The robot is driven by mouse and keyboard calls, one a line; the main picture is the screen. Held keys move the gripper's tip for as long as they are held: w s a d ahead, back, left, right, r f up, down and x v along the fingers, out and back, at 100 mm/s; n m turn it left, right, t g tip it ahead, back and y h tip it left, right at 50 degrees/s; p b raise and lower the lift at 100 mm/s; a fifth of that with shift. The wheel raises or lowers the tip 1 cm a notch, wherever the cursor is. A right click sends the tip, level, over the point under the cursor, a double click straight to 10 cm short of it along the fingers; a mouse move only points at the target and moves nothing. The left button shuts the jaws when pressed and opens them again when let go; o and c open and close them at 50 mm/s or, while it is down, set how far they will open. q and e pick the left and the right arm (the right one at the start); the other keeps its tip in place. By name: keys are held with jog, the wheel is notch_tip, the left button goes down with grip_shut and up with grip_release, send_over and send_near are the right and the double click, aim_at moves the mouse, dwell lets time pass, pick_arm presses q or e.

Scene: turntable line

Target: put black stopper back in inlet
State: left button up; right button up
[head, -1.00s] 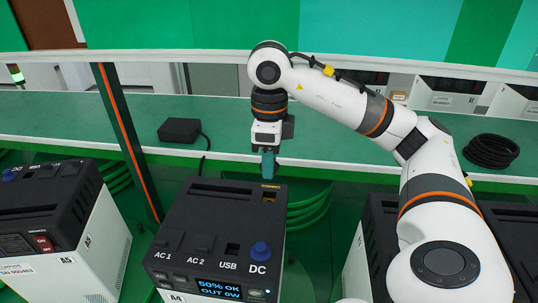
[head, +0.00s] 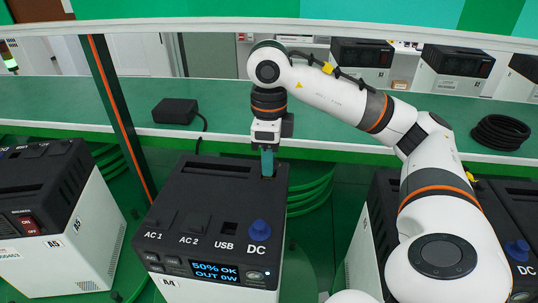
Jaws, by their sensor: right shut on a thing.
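My left gripper is out of view.
A blue DC knob (head: 258,230) stands up at the unit's front right. Unit A5 (head: 35,200) is at the left; another dark unit is behind my right arm. A black box with a cable (head: 175,111) and a coiled cable (head: 500,133) lie on the green bench.

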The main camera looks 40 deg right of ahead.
jog(key=shift+f+b, duration=0.9)
jog(key=shift+f, duration=0.05)
dwell(0.5)
jog(key=o, duration=1)
notch_tip(320, 180, up, 12)
jog(key=p, duration=0.5)
